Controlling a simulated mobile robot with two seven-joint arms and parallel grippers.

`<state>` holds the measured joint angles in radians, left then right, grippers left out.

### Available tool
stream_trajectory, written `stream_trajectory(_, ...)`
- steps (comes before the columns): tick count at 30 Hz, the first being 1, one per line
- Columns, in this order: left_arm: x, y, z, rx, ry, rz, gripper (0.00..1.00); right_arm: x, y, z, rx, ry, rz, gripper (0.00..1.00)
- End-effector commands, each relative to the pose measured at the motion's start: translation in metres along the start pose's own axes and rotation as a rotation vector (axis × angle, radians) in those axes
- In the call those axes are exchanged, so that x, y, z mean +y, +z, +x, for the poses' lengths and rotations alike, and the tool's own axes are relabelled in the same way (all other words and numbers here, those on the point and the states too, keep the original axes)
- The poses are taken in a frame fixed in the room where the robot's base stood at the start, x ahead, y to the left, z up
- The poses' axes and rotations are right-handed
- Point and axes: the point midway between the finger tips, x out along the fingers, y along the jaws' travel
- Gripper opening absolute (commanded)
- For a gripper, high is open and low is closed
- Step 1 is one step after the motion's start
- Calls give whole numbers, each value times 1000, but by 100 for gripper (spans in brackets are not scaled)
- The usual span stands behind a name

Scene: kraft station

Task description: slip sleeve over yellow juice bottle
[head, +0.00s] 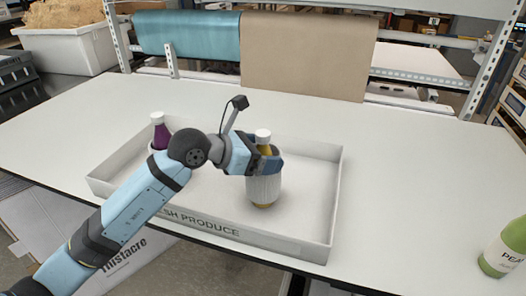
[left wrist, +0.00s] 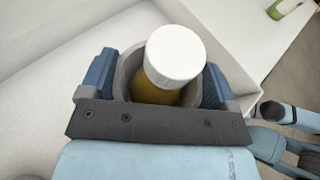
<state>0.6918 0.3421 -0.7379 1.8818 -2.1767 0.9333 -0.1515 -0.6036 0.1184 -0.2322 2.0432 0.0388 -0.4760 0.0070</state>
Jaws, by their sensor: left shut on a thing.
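The yellow juice bottle (head: 264,150) stands upright in the white tray (head: 310,215), its white cap on top. The pale ribbed sleeve (head: 263,190) is around its body; a little of the bottle's base shows below the sleeve. My left gripper (head: 264,165) is shut on the sleeve near its upper rim. In the left wrist view, the bottle's white cap (left wrist: 175,55) and yellow neck rise inside the grey sleeve rim (left wrist: 122,75), between the fingers of my left gripper (left wrist: 158,88). My right gripper does not show.
A purple bottle (head: 159,135) stands in the tray's left part, partly hidden by my left arm. A green bottle (head: 505,250) labelled PEA stands at the table's right edge. Teal and brown rolls (head: 308,55) hang at the back. The white table (head: 410,170) is clear right of the tray.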

Motion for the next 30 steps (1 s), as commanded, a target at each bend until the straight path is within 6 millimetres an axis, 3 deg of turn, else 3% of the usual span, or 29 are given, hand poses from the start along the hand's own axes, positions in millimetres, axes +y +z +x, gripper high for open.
stream_trajectory(8,0,0,0,0,0,0,75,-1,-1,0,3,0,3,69)
stream_trajectory(11,0,0,0,0,0,0,98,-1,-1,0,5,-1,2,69)
stream_trajectory(20,1,-1,-3,0,1,0,100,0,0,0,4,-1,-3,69)
stream_trajectory(26,0,-2,-32,1,2,2,100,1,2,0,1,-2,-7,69)
stream_trajectory(30,1,-2,-66,0,4,3,100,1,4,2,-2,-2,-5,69)
